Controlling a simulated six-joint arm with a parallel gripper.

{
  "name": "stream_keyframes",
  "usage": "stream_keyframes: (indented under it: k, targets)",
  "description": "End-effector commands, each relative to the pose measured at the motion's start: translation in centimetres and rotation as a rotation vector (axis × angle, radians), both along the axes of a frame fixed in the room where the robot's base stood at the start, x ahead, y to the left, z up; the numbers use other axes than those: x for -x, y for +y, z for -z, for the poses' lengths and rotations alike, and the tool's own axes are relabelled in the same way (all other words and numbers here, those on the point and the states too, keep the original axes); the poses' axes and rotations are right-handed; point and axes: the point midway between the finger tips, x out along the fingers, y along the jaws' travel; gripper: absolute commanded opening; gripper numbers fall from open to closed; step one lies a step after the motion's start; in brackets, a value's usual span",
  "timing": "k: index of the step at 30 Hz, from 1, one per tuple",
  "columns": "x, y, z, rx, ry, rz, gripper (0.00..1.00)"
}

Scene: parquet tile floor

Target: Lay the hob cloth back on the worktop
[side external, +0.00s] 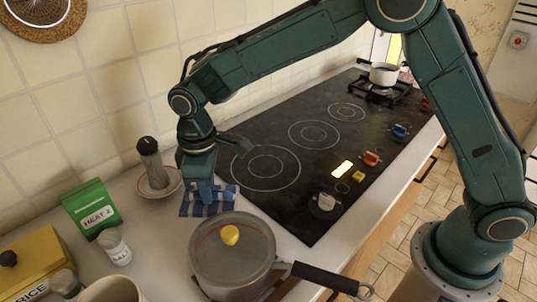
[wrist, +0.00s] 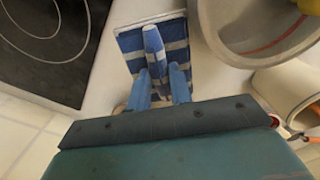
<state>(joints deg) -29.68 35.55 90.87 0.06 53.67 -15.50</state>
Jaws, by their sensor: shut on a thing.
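The hob cloth (side external: 226,201) is blue and white striped. It is at the worktop strip between the hob's near-left corner and the lidded pot. My gripper (side external: 198,198) points down over it and is shut on it. In the wrist view, the cloth (wrist: 128,42) spreads out flat around a raised fold, and my gripper's fingers (wrist: 160,78) pinch that fold. The worktop (side external: 150,225) is pale. I cannot tell whether the cloth's underside rests fully on it. My fingers hide part of the cloth.
The black hob (side external: 318,105) lies to the right. The lidded pot (side external: 232,262) stands close in front of the cloth. A white pan (side external: 384,73) is at the hob's far end.

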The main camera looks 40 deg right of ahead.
Motion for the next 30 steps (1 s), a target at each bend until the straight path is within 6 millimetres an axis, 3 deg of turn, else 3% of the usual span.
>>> stream_keyframes:
  k: [11,30]
  targets:
    - [0.0,-0.1,1.2,0.001,0.001,0.002,0.00]
    - [0.0,-0.1,5.9,0.001,0.001,0.002,0.00]
